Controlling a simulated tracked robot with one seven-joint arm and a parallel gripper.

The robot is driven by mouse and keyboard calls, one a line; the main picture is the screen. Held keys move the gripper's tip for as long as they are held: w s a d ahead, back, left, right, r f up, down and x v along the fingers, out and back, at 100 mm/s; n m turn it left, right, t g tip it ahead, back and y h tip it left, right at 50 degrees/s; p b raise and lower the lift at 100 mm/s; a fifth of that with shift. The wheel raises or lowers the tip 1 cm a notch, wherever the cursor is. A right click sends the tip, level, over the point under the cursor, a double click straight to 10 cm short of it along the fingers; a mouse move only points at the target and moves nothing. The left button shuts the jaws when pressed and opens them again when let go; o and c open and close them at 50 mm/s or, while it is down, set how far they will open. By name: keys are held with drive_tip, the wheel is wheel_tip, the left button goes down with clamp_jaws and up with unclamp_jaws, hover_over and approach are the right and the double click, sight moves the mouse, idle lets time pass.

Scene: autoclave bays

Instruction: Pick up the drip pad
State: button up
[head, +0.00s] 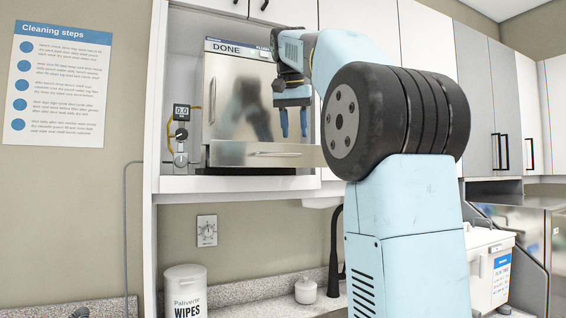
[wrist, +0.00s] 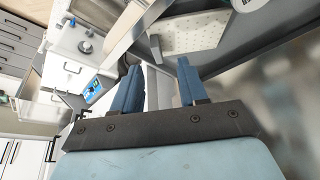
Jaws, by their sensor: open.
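A pale, dotted flat piece (wrist: 195,33), which looks like the drip pad, lies beside a metal edge at the top of the wrist view, beyond my fingertips. I cannot pick out the drip pad in the head view. My gripper (head: 294,134) points down in front of the autoclave (head: 230,100), above its metal front ledge. In the wrist view, the two blue fingers of my gripper (wrist: 160,64) are apart, with nothing held. A pale strip shows beyond the gap between them; I cannot tell what it is.
The autoclave stands in a white cabinet bay, its display reading DONE. A gauge (head: 181,112) with yellow tubing is at its left. Below, a wipes tub (head: 185,291) and a white lidded jar (head: 305,291) stand on the counter. A white box (head: 490,268) is at right.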

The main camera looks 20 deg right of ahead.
sight(297, 146)
drive_tip(key=shift+x, duration=2.65)
drive_tip(key=shift+s+d, duration=0.1)
drive_tip(key=shift+s, duration=0.05)
drive_tip(key=shift+c, duration=0.2)
clamp_jaws()
